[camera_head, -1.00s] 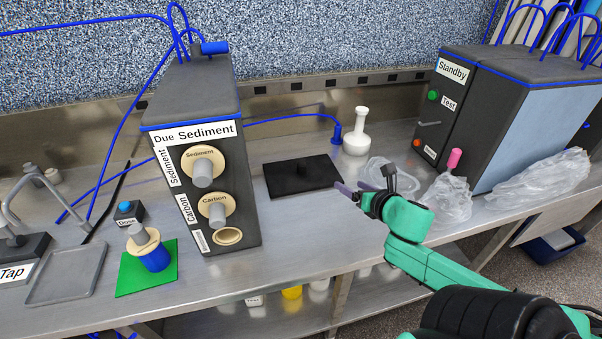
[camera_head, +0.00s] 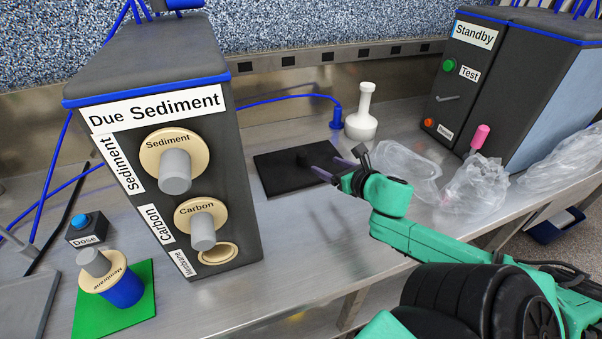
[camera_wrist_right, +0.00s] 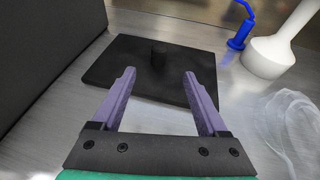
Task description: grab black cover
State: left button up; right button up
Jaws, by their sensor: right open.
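The black cover (camera_head: 282,173) is a flat, dark square plate with a short round knob (camera_head: 303,157) on top. It lies on the metal bench, right of the Due Sediment unit. In the right wrist view the cover (camera_wrist_right: 120,65) lies ahead of the fingers, with its knob (camera_wrist_right: 159,55) between and beyond the fingertips. My right gripper (camera_head: 335,170) is open and empty at the cover's right side, and its purple fingers (camera_wrist_right: 158,75) reach over the near edge in the wrist view. Touch with the cover cannot be told. My left gripper is not in view.
The Due Sediment unit (camera_head: 150,75) stands close on the left. A white flask (camera_head: 362,118) and blue tube fitting (camera_head: 336,115) stand behind the cover. Clear plastic bags (camera_head: 475,185) and the Standby unit (camera_head: 500,80) are right. Bare bench (camera_head: 290,235) lies in front.

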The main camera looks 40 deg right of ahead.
aim_at(304, 155)
jog(key=x, duration=0.8)
jog(key=shift+w+b, duration=0.35)
jog(key=p+x, duration=0.1)
jog(key=x, duration=0.4)
jog(key=shift+w+f, duration=0.1)
jog(key=shift+w, duration=0.15)
jog(key=shift+w+f, duration=0.2)
jog(key=shift+w, duration=0.1)
jog(key=shift+s, duration=0.15)
jog(key=c, duration=0.4)
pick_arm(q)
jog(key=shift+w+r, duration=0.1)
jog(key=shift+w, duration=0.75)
pick_arm(e)
jog(key=shift+r, duration=0.15)
grip_shut()
